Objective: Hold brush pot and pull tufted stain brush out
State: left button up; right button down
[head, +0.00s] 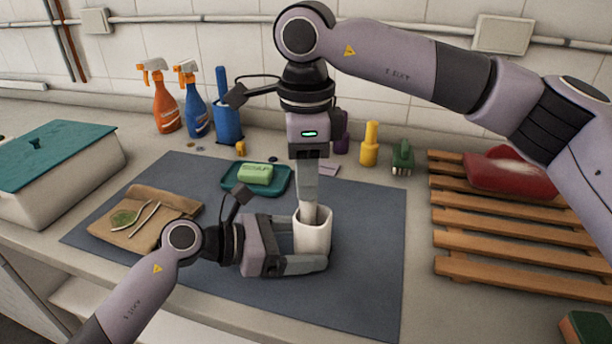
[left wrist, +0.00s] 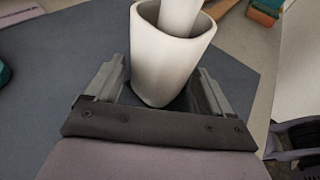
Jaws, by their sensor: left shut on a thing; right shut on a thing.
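The white brush pot (head: 313,238) stands upright on the dark mat. My left gripper (head: 308,244) is shut on it from the left, one finger on each side. In the left wrist view the pot (left wrist: 165,65) sits between the fingers of my left gripper (left wrist: 165,88). The pale handle of the stain brush (head: 309,214) stands in the pot's mouth and also shows in the left wrist view (left wrist: 181,14). My right gripper (head: 308,192) points straight down above the pot and is shut on the handle. The tufted end is hidden inside the pot.
A green soap (head: 256,174) on a teal dish lies behind the left gripper. A brown cloth (head: 143,218) lies left on the mat (head: 365,270). A wooden rack (head: 510,240) stands right. Spray bottles (head: 164,100) and a yellow bottle (head: 370,148) stand at the back.

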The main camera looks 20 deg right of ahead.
jog(key=shift+r, duration=3.5)
pick_arm(q)
jog(key=o, duration=0.9)
jog(key=shift+a, duration=0.1)
jog(key=v, duration=1.1)
jog(key=shift+a+r, duration=0.2)
jog(key=shift+a, duration=0.15)
pick_arm(e)
jog(key=shift+r+p, duration=1.85)
jog(key=shift+r, duration=0.1)
pick_arm(q)
notch_tip(320, 180, up, 4)
jog(key=shift+f, duration=0.2)
